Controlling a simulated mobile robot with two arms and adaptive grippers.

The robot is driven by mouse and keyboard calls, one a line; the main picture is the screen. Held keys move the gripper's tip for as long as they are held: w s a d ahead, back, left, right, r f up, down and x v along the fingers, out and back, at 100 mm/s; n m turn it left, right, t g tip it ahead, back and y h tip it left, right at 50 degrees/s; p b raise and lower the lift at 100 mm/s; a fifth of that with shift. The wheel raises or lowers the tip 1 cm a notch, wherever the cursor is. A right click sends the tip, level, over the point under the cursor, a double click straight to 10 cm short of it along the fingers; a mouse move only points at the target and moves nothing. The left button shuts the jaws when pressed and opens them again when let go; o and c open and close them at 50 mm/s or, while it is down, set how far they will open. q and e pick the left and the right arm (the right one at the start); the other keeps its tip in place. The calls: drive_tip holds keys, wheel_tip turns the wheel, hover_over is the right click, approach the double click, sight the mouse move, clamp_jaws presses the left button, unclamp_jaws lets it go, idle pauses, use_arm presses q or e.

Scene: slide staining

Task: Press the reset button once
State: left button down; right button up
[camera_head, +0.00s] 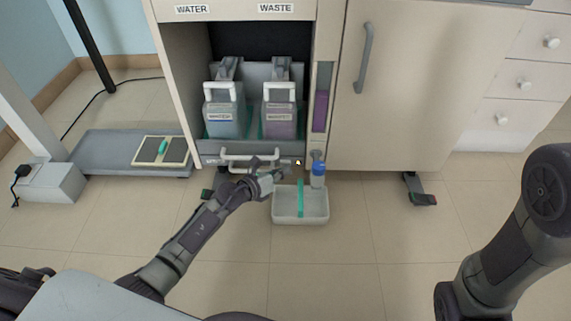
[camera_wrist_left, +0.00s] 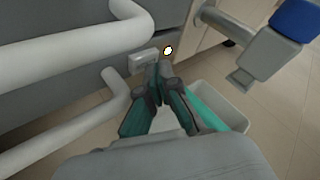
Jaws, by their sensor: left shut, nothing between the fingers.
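A small pale grey block (camera_wrist_left: 143,60) sticks out of the grey front panel below the bottles in the left wrist view. It looks like the reset button, but I can read no label on it. A small glowing lamp (camera_wrist_left: 168,50) sits just right of it; the lamp also shows in the head view (camera_head: 298,162). My left gripper (camera_wrist_left: 160,72) is shut and empty, its tips just below and right of the block. I cannot tell whether they touch. In the head view the left gripper (camera_head: 280,175) is in front of the panel. My right gripper is out of view.
White bar handles (camera_wrist_left: 75,45) cross the panel close to the left gripper. A blue-topped valve or bottle (camera_head: 318,170) stands right of it, above a pale tray (camera_head: 301,218) on the floor. Two jugs (camera_head: 224,118) (camera_head: 280,118) stand in the open cabinet. The front floor is mostly clear.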

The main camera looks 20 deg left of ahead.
use_arm(q)
drive_tip(key=shift+w+a, duration=0.1)
drive_tip(key=shift+w, duration=0.15)
idle(0.4)
drive_tip(key=shift+s+d+p, duration=0.25)
drive_tip(key=shift+s+p, duration=0.2)
drive_tip(key=shift+s, duration=0.3)
drive_tip(key=shift+s+d+p, duration=0.2)
drive_tip(key=shift+s+p, duration=0.15)
drive_tip(key=shift+s, duration=0.45)
drive_tip(key=shift+s+d+p, duration=0.25)
drive_tip(key=shift+s+p, duration=0.15)
drive_tip(key=shift+s, duration=0.4)
drive_tip(key=shift+s+d+p, duration=0.2)
drive_tip(key=shift+s+p, duration=0.15)
drive_tip(key=shift+s, duration=0.45)
